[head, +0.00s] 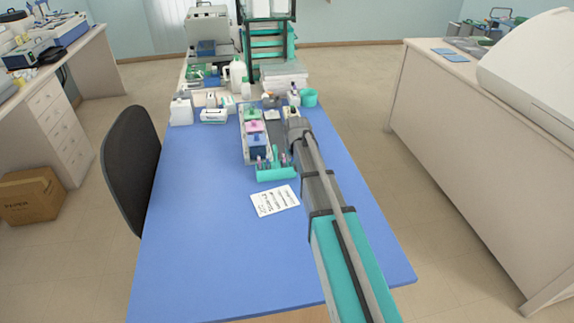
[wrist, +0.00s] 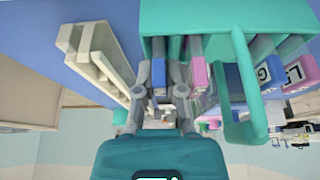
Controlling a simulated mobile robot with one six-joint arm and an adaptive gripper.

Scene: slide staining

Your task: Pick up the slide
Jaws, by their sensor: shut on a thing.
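A blue-ended slide (wrist: 158,72) shows between my fingers in the wrist view. My gripper (wrist: 160,82) is shut on it, with a finger on each side. The slide is at the teal rack (wrist: 185,22), and its far part is hidden. A pink-ended slide (wrist: 198,74) is beside my right finger. In the head view the teal rack (head: 277,173) stands on the blue mat, with coloured slide ends above it. My arm covers the space right of the rack, and my fingertips cannot be made out there.
Staining jars with coloured lids (head: 256,140) stand in a row behind the rack. A pale slotted holder (wrist: 100,62) is left of my fingers in the wrist view. A printed sheet (head: 274,200) lies in front of the rack. The front of the blue mat (head: 215,265) is clear.

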